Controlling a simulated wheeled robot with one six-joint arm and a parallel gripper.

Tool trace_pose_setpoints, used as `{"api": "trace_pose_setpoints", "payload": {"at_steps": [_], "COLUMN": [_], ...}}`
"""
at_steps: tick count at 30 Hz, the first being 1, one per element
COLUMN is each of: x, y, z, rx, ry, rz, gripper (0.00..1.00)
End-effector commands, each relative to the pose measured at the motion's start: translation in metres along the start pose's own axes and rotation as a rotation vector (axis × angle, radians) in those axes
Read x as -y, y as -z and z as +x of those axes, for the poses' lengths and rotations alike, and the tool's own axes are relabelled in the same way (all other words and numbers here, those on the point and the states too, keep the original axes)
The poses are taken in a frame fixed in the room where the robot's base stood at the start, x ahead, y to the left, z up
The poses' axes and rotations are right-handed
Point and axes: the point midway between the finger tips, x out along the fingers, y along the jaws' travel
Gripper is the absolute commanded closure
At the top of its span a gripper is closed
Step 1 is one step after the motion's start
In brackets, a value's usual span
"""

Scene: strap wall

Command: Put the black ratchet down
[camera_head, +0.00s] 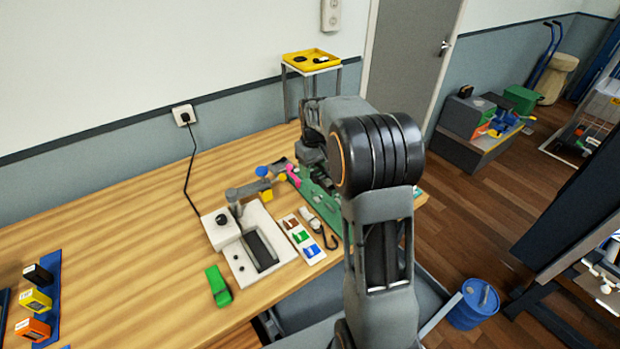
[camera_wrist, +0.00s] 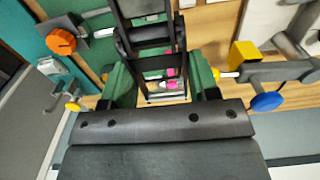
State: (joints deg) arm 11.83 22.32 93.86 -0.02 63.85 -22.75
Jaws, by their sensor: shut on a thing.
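My gripper (camera_wrist: 158,75) is shut on the black ratchet (camera_wrist: 150,36), a dark frame with side rails and crossbars, in the wrist view. Its far end runs out of the top of that view. In the head view my gripper is mostly hidden by my arm, above the back of the wooden workbench (camera_head: 120,255). The green board (camera_head: 318,188) lies below it on the bench, partly behind my arm. Pink pieces (camera_wrist: 172,78) show through the ratchet's frame. Whether the ratchet touches anything beneath it cannot be told.
A white-grey fixture (camera_head: 262,262), a card with coloured patches (camera_head: 302,240) and a green block (camera_head: 217,286) stand left of my arm. A yellow tray (camera_head: 311,60) sits on a stand behind. Orange and blue knobs flank the wrist view. The bench's left middle is clear.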

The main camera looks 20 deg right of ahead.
Motion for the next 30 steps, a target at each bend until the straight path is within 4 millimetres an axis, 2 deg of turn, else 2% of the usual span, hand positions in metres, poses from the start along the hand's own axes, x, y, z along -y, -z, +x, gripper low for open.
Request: {"api": "trace_pose_setpoints", "payload": {"at_steps": [6,12,18,26,30], "x": [-0.025,-0.039,-0.046,-0.049,-0.050], "y": [0.049,0.077,0.092,0.097,0.100], "z": [0.021,0.055,0.075,0.083,0.097], "rx": [0.002,0.003,0.000,0.000,0.001], "ry": [0.001,0.001,0.000,0.000,0.001], "rz": [-0.001,-0.001,-0.002,-0.002,-0.002], "gripper": [0.76,0.76,0.76,0.76,0.76]}}
